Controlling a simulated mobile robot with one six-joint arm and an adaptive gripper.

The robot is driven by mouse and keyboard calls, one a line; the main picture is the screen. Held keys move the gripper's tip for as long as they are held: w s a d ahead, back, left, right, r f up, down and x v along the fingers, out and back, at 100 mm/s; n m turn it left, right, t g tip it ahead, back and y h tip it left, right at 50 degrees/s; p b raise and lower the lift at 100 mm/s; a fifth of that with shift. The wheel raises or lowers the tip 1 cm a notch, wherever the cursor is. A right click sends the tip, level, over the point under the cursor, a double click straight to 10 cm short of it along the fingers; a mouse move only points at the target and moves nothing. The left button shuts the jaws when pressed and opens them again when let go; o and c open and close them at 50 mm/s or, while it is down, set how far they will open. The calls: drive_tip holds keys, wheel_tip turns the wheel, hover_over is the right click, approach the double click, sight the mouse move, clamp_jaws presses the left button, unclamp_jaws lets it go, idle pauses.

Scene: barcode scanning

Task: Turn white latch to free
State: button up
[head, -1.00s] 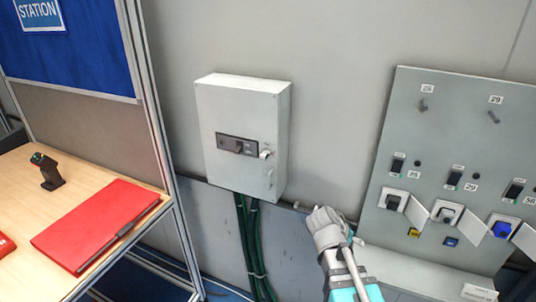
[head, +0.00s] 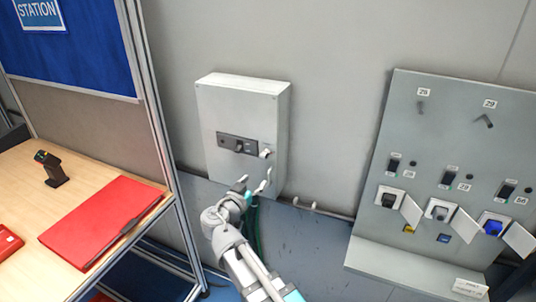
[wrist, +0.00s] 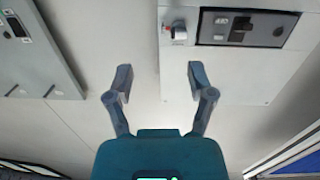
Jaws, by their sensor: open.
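The white latch (head: 265,153) is a small knob on the front of a grey wall box (head: 227,101), just right of a black switch panel (head: 237,144). In the wrist view, the latch (wrist: 179,32) shows near the box edge, with a bit of red beside it. My gripper (head: 253,183) is in front of the lower part of the box, below the latch. In the wrist view, my gripper (wrist: 158,75) has its two fingers spread with nothing between them, and the latch lies beyond the fingertips, apart from them.
A grey panel (head: 455,110) with switches, sockets and open flaps stands at right. At left, a wooden table (head: 30,215) holds a red folder (head: 103,219) and a black scanner (head: 50,168). A metal frame post (head: 158,120) stands between table and box. Green cables hang below the box.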

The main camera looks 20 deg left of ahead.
sight(263, 156)
drive_tip(key=shift+s+a+r+t+y, duration=0.2)
drive_tip(key=shift+s+a+r+y, duration=0.15)
drive_tip(key=shift+a, duration=0.25)
drive_tip(key=shift+s+a+r+t+y, duration=0.2)
drive_tip(key=shift+s+a+r+y, duration=0.1)
drive_tip(key=shift+a, duration=0.3)
drive_tip(key=shift+w, duration=0.1)
drive_tip(key=w, duration=0.9)
drive_tip(key=w+d, duration=0.1)
drive_tip(key=w, duration=0.3)
drive_tip(key=shift+w, duration=0.3)
